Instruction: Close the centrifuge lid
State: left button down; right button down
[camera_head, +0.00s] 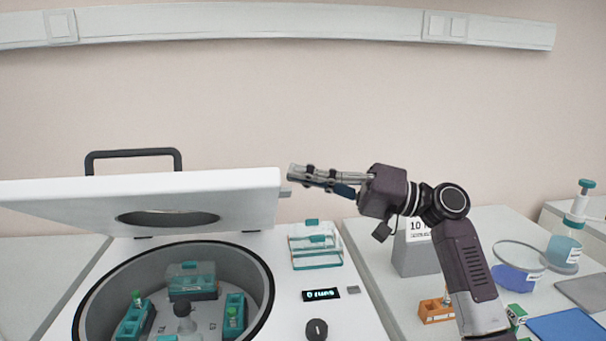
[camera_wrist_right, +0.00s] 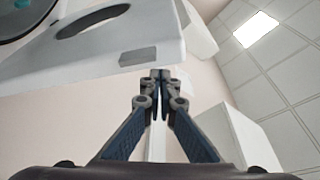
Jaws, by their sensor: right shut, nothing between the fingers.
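The white centrifuge lid (camera_head: 252,190) stands raised and tilted above the open centrifuge (camera_head: 262,330), with a dark handle (camera_head: 133,154) on its far side and an oval opening (camera_head: 168,218). The round chamber below holds teal tube buckets (camera_head: 192,281) around a central hub. My right gripper (camera_head: 292,173) is shut and empty, pointing left just beside the lid's right edge. In the right wrist view its fingertips (camera_wrist_right: 160,76) are together close to the lid (camera_wrist_right: 112,50); I cannot tell whether they touch. My left gripper is not in view.
A clear rack with teal parts (camera_head: 316,246) stands on the centrifuge top, near a small display (camera_head: 321,294) and a dark knob (camera_head: 316,329). To the right, the bench holds a calendar stand (camera_head: 411,252), an orange rack (camera_head: 436,309) and a bottle (camera_head: 568,240).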

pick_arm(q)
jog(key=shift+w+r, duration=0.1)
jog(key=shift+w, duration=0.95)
pick_arm(e)
jog(key=v, duration=0.7)
jog(key=shift+d, duration=0.3)
